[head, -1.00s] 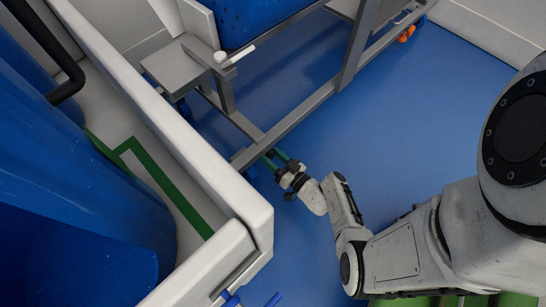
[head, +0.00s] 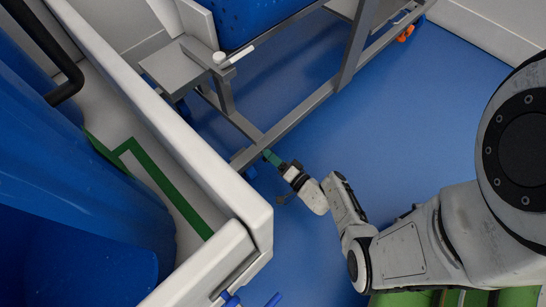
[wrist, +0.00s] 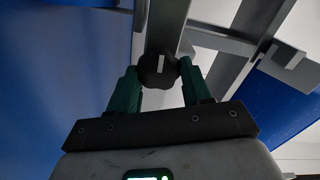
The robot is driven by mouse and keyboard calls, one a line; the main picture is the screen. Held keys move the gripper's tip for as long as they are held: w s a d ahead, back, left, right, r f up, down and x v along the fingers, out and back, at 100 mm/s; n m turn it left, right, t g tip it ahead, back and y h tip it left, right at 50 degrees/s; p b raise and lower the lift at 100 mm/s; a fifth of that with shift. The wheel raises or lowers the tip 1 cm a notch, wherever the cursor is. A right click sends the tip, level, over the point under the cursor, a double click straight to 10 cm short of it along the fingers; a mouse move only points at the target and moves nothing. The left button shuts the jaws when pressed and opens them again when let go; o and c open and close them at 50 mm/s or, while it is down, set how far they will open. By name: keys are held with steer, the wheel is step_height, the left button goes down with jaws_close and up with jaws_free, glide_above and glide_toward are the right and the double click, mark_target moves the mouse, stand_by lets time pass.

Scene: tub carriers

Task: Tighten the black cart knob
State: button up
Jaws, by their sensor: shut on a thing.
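The black knob (wrist: 157,73) shows in the wrist view as a round black cap with a white line, which runs nearly upright. It sits at the grey frame of the cart (head: 305,107). My gripper (wrist: 158,66) has green fingers on both sides of the knob and is shut on it. In the head view my gripper (head: 269,155) reaches the low end of the cart frame, and the knob is hidden there by the fingers.
A blue tub (head: 236,18) rides on the cart, with a white-handled lever (head: 235,54) beside it. A white wall (head: 190,145) stands close left of my gripper, with large blue tubs (head: 80,190) behind it. Blue floor right of the cart is clear.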

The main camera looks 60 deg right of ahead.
steer(key=shift+f+m, duration=0.15)
steer(key=shift+m, duration=1.95)
steer(key=shift+f+m, duration=0.1)
steer(key=shift+m, duration=2)
steer(key=o, duration=1.1)
steer(key=shift+c, duration=0.2)
steer(key=p+v, duration=0.2)
steer(key=v, duration=0.9)
steer(key=shift+w+r, duration=0.1)
